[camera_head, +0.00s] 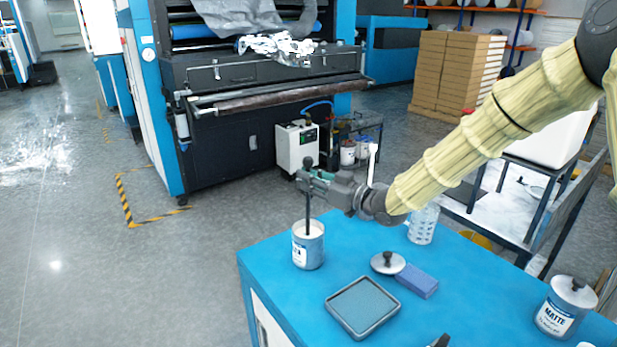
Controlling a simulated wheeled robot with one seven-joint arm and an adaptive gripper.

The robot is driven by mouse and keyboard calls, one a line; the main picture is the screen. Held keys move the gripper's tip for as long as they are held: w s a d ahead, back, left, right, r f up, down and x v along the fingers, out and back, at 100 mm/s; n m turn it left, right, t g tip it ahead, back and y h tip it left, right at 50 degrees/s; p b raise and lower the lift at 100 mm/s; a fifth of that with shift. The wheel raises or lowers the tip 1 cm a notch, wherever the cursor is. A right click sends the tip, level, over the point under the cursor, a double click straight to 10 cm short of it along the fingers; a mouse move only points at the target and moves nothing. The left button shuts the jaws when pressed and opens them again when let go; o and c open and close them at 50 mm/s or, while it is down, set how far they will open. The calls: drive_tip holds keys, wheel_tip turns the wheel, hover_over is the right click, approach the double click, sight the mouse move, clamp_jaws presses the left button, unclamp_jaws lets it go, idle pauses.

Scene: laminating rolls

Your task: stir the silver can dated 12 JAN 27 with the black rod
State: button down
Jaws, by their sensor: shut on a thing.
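My gripper (306,182) is shut on the upright black rod (307,213) above the blue table. The rod's lower end goes down into an open silver can (309,257) with a white label near the table's far left corner. The can's contents and the rod's tip are hidden. The label's print is too small to read, so I cannot tell the date. A second silver can (565,308), labelled MATTE, stands with its lid on at the right end of the table; I see no readable date on it.
On the blue table (290,290) are a loose lid with a black knob (388,262), a blue block (417,281), a shallow grey tray (362,307) and a clear bottle (424,226). A large laminating machine (235,145) stands behind.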

sight(309, 196)
drive_tip(key=shift+f+b, duration=1.35)
drive_tip(key=shift+f, duration=1.15)
